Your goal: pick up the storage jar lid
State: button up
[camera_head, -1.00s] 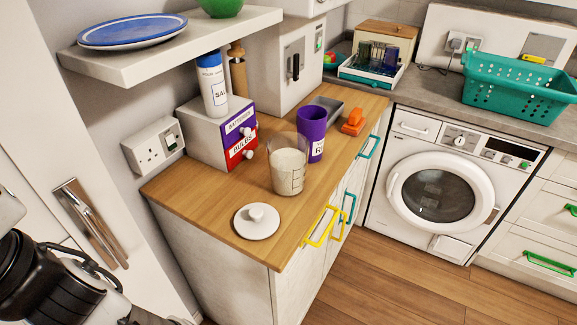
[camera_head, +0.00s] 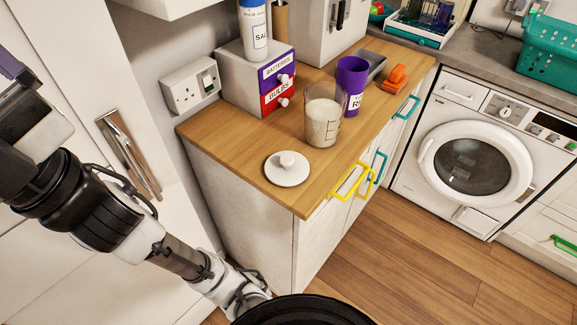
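The storage jar lid (camera_head: 287,171) is a round white disc with a small knob on top. It lies flat, knob up, near the front corner of the wooden worktop (camera_head: 232,129), with nothing on it. My arm reaches in from the left and runs down to the bottom of the head view, below and in front of the cabinet. A dark rounded part of me shows at the bottom edge. My gripper's fingers are not in view.
Behind the lid stand a clear measuring jug (camera_head: 323,117), a purple cup (camera_head: 352,84) and a small drawer box (camera_head: 245,88). An orange object (camera_head: 396,79) lies further back. Yellow handles (camera_head: 350,181) stick out from the cabinet front. Wooden floor (camera_head: 400,255) is clear at right.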

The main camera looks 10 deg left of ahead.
aim_at(286, 168)
jog(key=k+l+u, duration=0.1)
jog(key=l+u, duration=0.15)
jog(key=l, duration=0.15)
jog(key=k+l+u, duration=0.3)
jog(key=l, duration=0.15)
jog(key=l+u, duration=0.25)
jog(key=i+l, duration=0.1)
jog(key=i, duration=0.3)
